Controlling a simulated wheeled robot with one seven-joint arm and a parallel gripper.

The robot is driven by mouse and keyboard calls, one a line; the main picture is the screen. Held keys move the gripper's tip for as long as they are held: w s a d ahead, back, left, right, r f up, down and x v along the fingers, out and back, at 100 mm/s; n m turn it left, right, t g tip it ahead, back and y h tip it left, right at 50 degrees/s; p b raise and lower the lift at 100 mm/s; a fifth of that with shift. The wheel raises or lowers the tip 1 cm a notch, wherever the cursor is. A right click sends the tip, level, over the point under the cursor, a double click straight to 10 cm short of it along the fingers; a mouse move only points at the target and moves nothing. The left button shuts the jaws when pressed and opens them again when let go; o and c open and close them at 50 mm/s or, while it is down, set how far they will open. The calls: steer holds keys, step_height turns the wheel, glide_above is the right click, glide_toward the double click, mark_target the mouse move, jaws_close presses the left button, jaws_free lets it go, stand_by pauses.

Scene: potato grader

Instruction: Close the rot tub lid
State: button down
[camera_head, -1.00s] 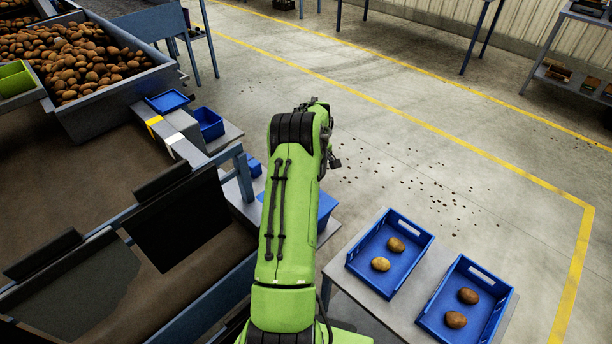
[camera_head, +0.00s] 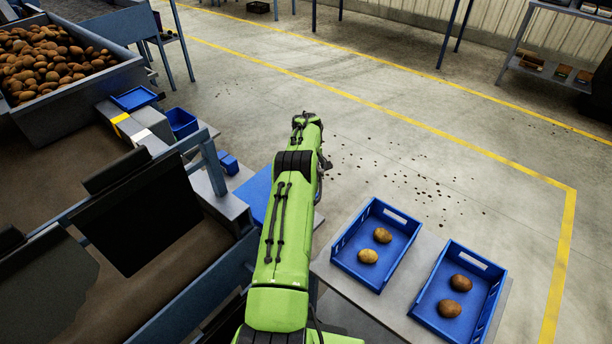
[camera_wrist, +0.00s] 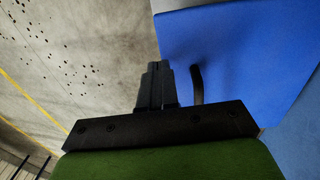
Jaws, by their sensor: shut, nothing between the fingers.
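A flat blue panel (camera_head: 256,190), which looks like the rot tub lid, shows left of my green arm in the head view; the arm covers part of it. In the wrist view the blue panel (camera_wrist: 235,60) fills the upper right, with a dark curved piece, perhaps a handle, at its left edge. My gripper (camera_wrist: 155,68) is shut and empty, close beside that edge; I cannot tell whether it touches. The lid's angle and the tub's inside cannot be made out.
Two blue crates (camera_head: 340,254) (camera_head: 419,309) with potatoes stand on a grey table to the right. A small blue bin (camera_head: 182,123) and a blue tray (camera_head: 135,98) sit at the left beside the grader. The floor beyond is open, with scattered dark bits.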

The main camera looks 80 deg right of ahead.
stand_by(0.5)
step_height(320, 180, up, 16)
steer(key=p, duration=0.3)
steer(key=shift+w+a+f, duration=0.15)
steer(key=shift+a+f, duration=0.05)
steer(key=shift+a, duration=0.2)
